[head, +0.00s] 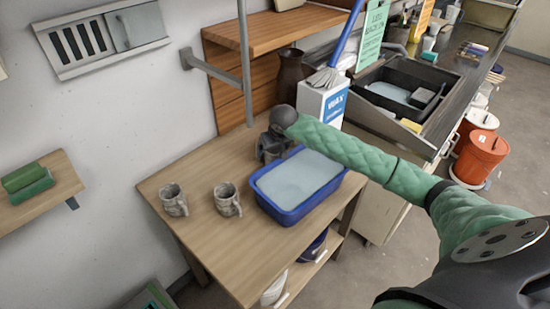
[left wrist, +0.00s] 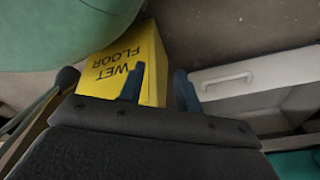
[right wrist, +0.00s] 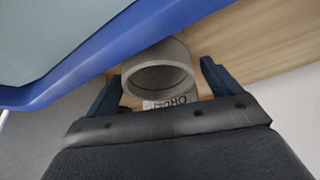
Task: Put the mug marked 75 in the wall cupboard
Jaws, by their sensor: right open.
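Two grey mugs stand on the wooden table, one at the left (head: 173,200) and one nearer the blue tub (head: 227,200). Their markings are too small to read. My right gripper (head: 271,148) is low behind the blue tub, its jaws open. In the right wrist view, a grey mug (right wrist: 160,82) stands between the spread fingers (right wrist: 158,88), its lettered label upside down and not readable as 75. A grey wall unit (head: 105,38) with dark slots and a plain panel may be the wall cupboard. My left gripper (left wrist: 160,88) is open and empty, away from the table.
The blue tub (head: 268,199) of pale liquid is right beside my right gripper. A wax box (head: 322,101), a dark jug (head: 290,76) and a metal post (head: 244,60) stand close by. A yellow wet-floor sign (left wrist: 125,65) is near my left gripper. The table's front left is clear.

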